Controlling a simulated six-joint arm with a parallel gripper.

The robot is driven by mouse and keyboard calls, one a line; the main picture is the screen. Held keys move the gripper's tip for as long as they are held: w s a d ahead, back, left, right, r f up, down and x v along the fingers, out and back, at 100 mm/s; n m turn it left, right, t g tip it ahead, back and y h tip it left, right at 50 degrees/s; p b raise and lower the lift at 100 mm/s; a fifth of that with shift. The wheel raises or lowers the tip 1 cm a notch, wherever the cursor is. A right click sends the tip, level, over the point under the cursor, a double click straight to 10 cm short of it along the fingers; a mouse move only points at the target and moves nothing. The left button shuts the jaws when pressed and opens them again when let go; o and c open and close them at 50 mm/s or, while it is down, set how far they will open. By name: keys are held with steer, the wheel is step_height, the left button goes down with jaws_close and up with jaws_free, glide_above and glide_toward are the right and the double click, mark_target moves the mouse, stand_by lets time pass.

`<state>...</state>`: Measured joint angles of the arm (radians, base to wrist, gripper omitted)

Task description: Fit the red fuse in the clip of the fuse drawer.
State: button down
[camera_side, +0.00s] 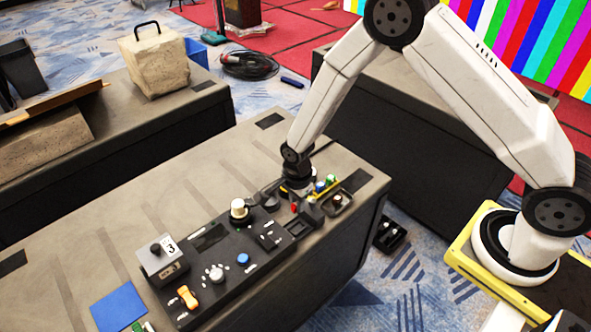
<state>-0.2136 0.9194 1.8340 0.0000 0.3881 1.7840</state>
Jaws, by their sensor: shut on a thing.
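My gripper (293,198) points down over the right end of the black control panel and is shut on the red fuse (294,208). The fuse shows as a small red spot just under the fingers. The fuse drawer (298,227) appears as a dark recessed part of the panel just below the fuse in the picture. Its clip is too small and dark to make out. I cannot tell whether the fuse touches the clip or is above it.
A yellow-edged rack (327,188) with blue and green pieces stands right of my gripper. A blue square (118,307) lies at front left.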

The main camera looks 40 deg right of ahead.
steer(key=shift+f, duration=0.1)
glide_above(297, 229)
steer(key=shift+f, duration=2.75)
steer(key=shift+f, duration=1.2)
stand_by(1.9)
steer(key=shift+c, duration=1.3)
jaws_free()
steer(key=shift+r, duration=0.1)
steer(key=shift+r, duration=3.9)
